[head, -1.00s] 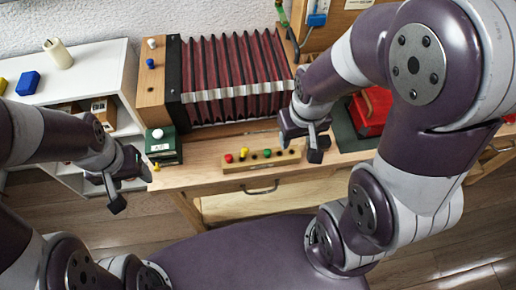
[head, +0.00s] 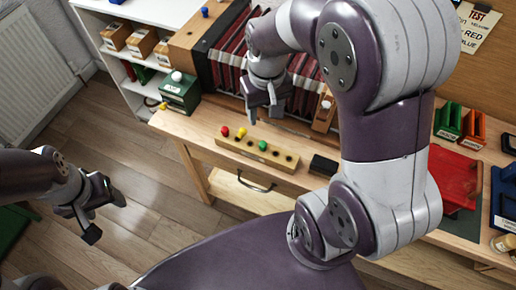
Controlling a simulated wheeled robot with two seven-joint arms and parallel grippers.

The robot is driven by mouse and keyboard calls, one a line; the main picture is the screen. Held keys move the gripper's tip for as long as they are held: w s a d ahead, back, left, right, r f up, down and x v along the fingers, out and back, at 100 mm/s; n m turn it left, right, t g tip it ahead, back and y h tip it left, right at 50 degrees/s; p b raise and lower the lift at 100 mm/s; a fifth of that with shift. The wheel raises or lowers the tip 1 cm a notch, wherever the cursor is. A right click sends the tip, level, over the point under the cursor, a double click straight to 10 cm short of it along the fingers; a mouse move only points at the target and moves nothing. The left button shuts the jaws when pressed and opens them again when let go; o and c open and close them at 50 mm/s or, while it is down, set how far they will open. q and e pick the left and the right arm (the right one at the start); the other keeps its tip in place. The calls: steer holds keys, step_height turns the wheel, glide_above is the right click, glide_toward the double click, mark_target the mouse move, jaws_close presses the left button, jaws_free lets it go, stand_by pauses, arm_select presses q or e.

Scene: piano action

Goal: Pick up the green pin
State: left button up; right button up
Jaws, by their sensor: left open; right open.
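The green pin (head: 262,145) stands in a light wooden block (head: 257,154) with a row of dark holes, on the wooden bench. A yellow pin (head: 241,132) and a red pin (head: 224,131) stand in the same block, to its left. My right gripper (head: 263,112) is open and empty. It points down and appears just behind the block, above the green pin in the picture and not touching it. My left gripper (head: 106,218) is open and empty over the floor, left of the bench.
The bellows (head: 229,62) stand close behind my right gripper. A dark green box (head: 180,92) sits at the bench's left end. A black block (head: 323,166) lies right of the pin block. A red box (head: 453,178) and green and orange holders (head: 448,121) are further right.

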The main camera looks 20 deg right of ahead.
glide_above(263, 143)
step_height(263, 143, down, 7)
steer(key=shift+a+r, duration=0.1)
steer(key=shift+f, duration=0.4)
step_height(263, 143, down, 5)
steer(key=shift+f, duration=0.1)
jaws_close()
